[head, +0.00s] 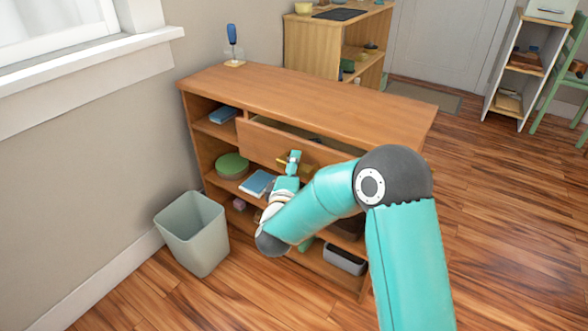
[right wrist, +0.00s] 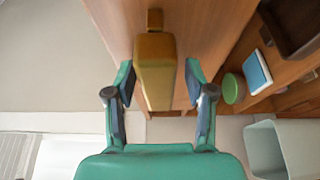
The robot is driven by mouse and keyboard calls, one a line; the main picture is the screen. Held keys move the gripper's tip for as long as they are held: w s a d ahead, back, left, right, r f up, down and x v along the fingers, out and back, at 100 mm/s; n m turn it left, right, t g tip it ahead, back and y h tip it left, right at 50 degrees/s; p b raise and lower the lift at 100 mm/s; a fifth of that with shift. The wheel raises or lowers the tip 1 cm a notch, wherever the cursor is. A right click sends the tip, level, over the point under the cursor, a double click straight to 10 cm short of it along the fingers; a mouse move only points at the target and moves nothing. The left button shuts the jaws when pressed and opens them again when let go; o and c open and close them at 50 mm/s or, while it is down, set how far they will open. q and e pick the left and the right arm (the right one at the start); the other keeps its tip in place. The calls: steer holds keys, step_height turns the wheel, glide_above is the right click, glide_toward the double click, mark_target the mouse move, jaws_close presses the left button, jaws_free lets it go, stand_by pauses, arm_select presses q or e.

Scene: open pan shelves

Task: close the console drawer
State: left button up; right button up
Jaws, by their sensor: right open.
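The wooden console (head: 330,95) stands against the wall. Its drawer (head: 262,143) is pulled out, with a dark gap along its top showing the inside. My right gripper (head: 291,160) is in front of the drawer front. In the right wrist view, a brass-coloured handle (right wrist: 155,75) lies between the two open fingers of my right gripper (right wrist: 159,80), with visible gaps on both sides. The wooden drawer front (right wrist: 112,25) is behind the handle. My forearm hides the right part of the drawer in the head view. My left gripper does not show.
Open shelves below the drawer hold a green round container (head: 232,166), a blue book (head: 257,184) and a grey bin (head: 345,258). A waste bin (head: 193,234) stands on the floor at the left. A blue-handled tool (head: 232,42) stands on the console top.

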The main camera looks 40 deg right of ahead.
mark_target(303, 160)
jaws_close()
stand_by(0.3)
steer(key=d, duration=0.1)
steer(key=w+d+p, duration=0.1)
steer(key=d, duration=0.1)
steer(key=shift+w+r, duration=0.1)
steer(key=shift+w+d, duration=0.15)
steer(key=shift+d, duration=0.2)
steer(key=shift+a, duration=0.1)
jaws_free()
